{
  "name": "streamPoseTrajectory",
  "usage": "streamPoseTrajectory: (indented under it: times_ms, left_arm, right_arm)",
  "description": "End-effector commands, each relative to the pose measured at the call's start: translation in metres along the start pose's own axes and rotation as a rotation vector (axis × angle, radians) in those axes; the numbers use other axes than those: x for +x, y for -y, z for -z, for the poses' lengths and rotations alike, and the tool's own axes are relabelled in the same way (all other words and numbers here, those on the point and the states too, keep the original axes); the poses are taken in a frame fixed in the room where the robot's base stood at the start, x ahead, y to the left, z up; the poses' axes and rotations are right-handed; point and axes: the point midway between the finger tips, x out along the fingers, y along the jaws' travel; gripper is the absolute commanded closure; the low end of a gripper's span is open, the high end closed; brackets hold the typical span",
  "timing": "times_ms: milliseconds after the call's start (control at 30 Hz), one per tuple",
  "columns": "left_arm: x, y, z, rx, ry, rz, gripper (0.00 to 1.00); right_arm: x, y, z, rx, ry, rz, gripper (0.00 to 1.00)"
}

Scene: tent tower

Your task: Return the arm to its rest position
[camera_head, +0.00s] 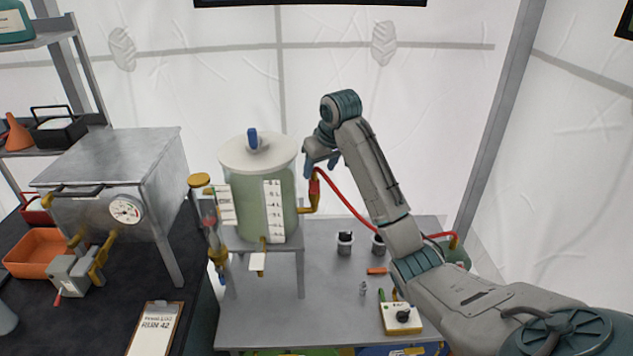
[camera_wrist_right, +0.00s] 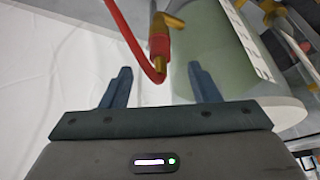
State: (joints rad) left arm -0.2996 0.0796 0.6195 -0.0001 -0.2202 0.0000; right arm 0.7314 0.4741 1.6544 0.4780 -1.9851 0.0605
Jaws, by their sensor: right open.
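My right arm reaches up from the lower right in the head view. Its gripper (camera_head: 322,165) hangs beside the right side of the translucent green tank (camera_head: 252,205), near the tank's brass outlet and the red hose (camera_head: 345,203). In the right wrist view the gripper (camera_wrist_right: 160,85) is open, its two blue fingers apart. The red hose end (camera_wrist_right: 158,50) and brass fitting (camera_wrist_right: 173,22) show beyond the gap between them. I cannot tell how near the fingers are to the fitting. Nothing is held. My left gripper is in neither view.
The tank stands on a raised stand over a grey table (camera_head: 270,325). Small dark-topped jars (camera_head: 345,243) and a yellow control box (camera_head: 401,318) are on the table. A metal cabinet (camera_head: 120,190) and an orange bin (camera_head: 38,253) stand at left. White tent wall lies behind.

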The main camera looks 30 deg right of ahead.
Motion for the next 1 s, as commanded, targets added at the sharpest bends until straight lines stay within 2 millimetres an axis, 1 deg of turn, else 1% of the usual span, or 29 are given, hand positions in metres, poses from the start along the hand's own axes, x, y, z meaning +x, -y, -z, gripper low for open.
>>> streamPoseTrajectory:
  times_ms: [33,167,733,800,867,967,1000]
  left_arm:
    - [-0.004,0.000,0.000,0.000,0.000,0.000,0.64]
    - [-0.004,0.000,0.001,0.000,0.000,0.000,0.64]
    - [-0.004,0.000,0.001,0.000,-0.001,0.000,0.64]
    - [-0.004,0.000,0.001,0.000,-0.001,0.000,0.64]
    - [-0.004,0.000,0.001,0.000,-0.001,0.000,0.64]
    - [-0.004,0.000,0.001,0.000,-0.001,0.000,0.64]
    - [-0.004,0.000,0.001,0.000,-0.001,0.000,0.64]
  right_arm:
    - [-0.008,0.000,0.001,0.000,-0.002,0.000,0.45]
    - [-0.015,0.000,0.001,0.000,0.000,0.001,0.45]
    - [-0.014,0.001,0.000,-0.001,0.001,0.000,0.45]
    - [-0.009,0.003,-0.005,-0.005,0.003,-0.001,0.45]
    - [0.002,0.008,-0.014,-0.012,0.008,-0.005,0.45]
    - [0.029,0.023,-0.042,-0.034,0.020,-0.013,0.45]
    - [0.043,0.030,-0.057,-0.045,0.025,-0.019,0.45]
